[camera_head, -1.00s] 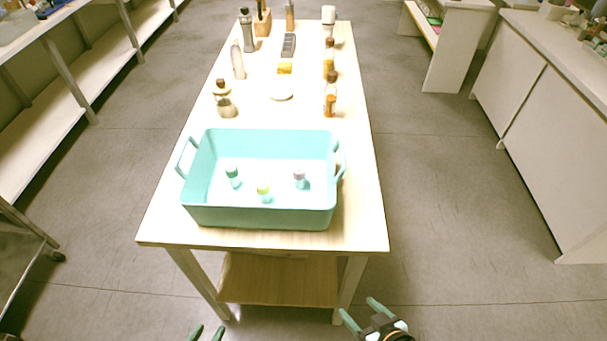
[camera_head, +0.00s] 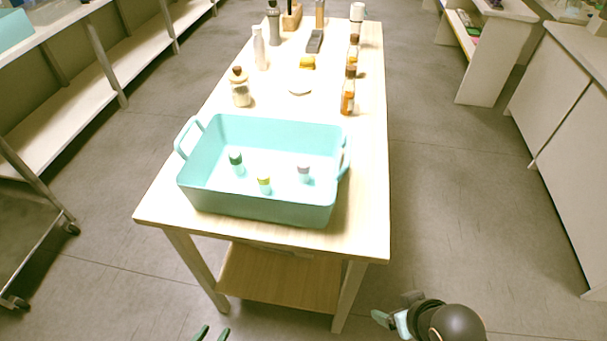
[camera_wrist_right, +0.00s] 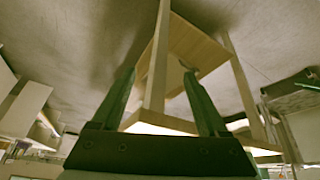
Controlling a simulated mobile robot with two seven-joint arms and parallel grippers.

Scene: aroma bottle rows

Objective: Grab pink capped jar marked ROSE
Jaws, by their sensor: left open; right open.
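A teal crate (camera_head: 262,207) stands on the near end of the wooden table and holds three small jars. The right jar (camera_head: 303,173) has a pale pinkish-lilac cap; its label is too small to read. A green-capped jar (camera_head: 236,163) stands at the left and a yellow-capped jar (camera_head: 264,185) at the front middle. My left gripper (camera_head: 213,332) is open at the bottom edge, only its fingertips showing. My right gripper (camera_head: 394,308) is open and empty, below and right of the table. In the right wrist view its fingers (camera_wrist_right: 158,75) face the table's legs and lower shelf.
Behind the crate the table (camera_head: 361,190) carries a brown-capped jar (camera_head: 241,92), amber bottles (camera_head: 348,97), a white dish (camera_head: 299,88) and several tall bottles. Its lower shelf (camera_head: 280,282) is bare. Counters line both sides, with open floor between.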

